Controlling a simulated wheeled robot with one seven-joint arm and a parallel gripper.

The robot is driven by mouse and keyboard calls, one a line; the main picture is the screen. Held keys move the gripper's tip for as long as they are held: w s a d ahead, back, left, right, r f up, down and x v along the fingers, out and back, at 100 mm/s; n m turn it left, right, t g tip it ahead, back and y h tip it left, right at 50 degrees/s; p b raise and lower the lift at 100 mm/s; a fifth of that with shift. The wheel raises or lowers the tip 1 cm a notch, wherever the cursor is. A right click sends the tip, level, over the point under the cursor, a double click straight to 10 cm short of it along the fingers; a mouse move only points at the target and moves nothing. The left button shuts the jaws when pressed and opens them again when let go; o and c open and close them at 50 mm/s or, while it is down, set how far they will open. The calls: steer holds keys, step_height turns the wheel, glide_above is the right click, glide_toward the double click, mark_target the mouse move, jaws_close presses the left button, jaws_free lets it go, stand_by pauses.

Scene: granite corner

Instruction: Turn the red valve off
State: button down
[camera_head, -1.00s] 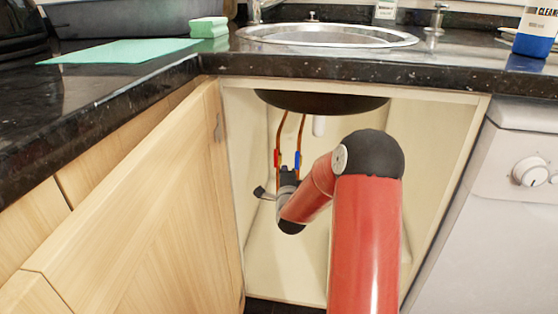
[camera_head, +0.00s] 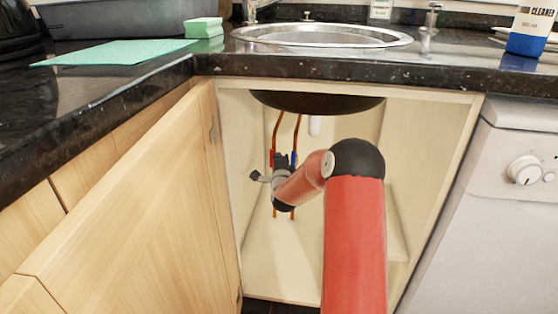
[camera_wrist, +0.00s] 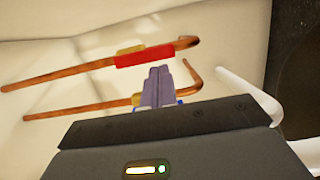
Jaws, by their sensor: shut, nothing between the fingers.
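The red valve (camera_wrist: 145,57) shows in the wrist view as a red handle lying along the upper copper pipe, with a brass part behind it. In the head view the red valve (camera_head: 272,157) is a small red strip, partly hidden by my gripper (camera_head: 281,158). In the wrist view my gripper (camera_wrist: 160,70) is shut and empty. Its fingertips point at the red handle, close to its right half; I cannot tell if they touch. The blue valve (camera_head: 293,159) is just right of the gripper and mostly hidden behind the fingers in the wrist view.
The two copper pipes (camera_wrist: 70,109) run close together. A white pipe (camera_wrist: 248,95) stands at the right. The open cabinet door (camera_head: 130,210) bounds the left and the cabinet's right wall (camera_head: 435,170) the right. The sink basin (camera_head: 318,103) hangs above.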

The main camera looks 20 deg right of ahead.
steer(key=shift+w+a+r+n+b, duration=0.2)
steer(key=shift+a+n+b, duration=0.25)
steer(key=shift+n, duration=0.45)
steer(key=shift+w+a+f+n+g+h, duration=0.2)
steer(key=shift+w+a+n+g, duration=0.5)
steer(key=shift+n, duration=0.95)
steer(key=shift+w+a+f+n+g+h, duration=0.2)
steer(key=shift+w+a+n+g, duration=0.45)
steer(key=shift+n, duration=1.05)
steer(key=shift+w+a+f+n+g+h, duration=0.2)
steer(key=shift+a+n+g, duration=0.25)
steer(key=shift+a+n, duration=0.85)
steer(key=shift+w+d+n, duration=0.1)
steer(key=shift+d+n, duration=0.25)
